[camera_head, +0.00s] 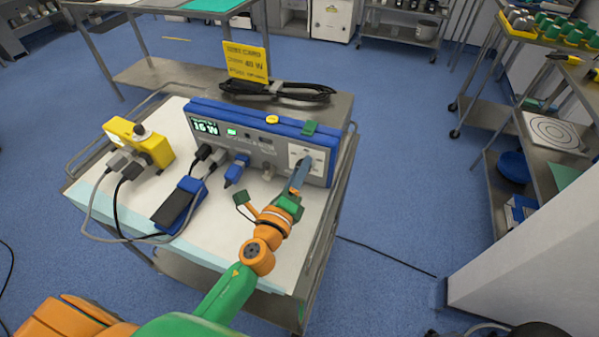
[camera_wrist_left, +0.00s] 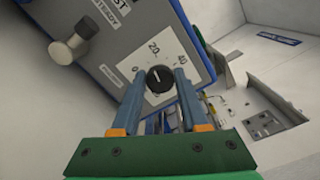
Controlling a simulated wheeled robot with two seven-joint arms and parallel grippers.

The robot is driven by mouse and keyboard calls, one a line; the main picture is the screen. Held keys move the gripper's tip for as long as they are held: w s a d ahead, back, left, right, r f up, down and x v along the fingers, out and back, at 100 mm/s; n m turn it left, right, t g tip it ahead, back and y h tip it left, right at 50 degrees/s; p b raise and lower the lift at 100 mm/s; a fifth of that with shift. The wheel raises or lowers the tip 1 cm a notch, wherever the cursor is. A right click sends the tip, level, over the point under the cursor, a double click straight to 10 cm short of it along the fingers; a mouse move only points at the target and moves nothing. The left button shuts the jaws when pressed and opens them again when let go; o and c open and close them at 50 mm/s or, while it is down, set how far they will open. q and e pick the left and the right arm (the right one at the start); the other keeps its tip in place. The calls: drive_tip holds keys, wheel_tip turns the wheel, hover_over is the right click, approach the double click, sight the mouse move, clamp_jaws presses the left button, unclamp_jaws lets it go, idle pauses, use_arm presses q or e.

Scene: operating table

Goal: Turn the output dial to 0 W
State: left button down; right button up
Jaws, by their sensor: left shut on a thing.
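The output dial (camera_wrist_left: 159,79) is a black round knob with a pale pointer line on a white plate marked 20 and 40. The plate (camera_head: 318,157) sits at the right end of the blue-and-grey power unit (camera_head: 262,146), whose green display (camera_head: 205,127) reads 16 W. My left gripper (camera_head: 299,174) reaches the plate from the front and hides most of the dial in the head view. In the left wrist view its two blue-grey fingers (camera_wrist_left: 160,82) are on either side of the dial, shut on it. My right gripper is not in view.
The unit stands on a cart with a white cover (camera_head: 228,211). A yellow device (camera_head: 138,142), cables, a blue plug (camera_head: 236,170) and a black-and-blue pedal (camera_head: 179,204) lie left of my arm. A silver knob (camera_wrist_left: 62,51) is left of the dial. A yellow card (camera_head: 246,62) stands behind.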

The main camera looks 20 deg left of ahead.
use_arm(q)
drive_tip(key=n, duration=1)
drive_tip(key=shift+n, duration=0.4)
drive_tip(key=shift+r, duration=0.1)
idle(0.3)
drive_tip(key=c, duration=0.6)
unclamp_jaws()
drive_tip(key=shift+c, duration=0.2)
drive_tip(key=shift+o, duration=1.1)
drive_tip(key=shift+w+d, duration=0.1)
drive_tip(key=shift+w, duration=0.05)
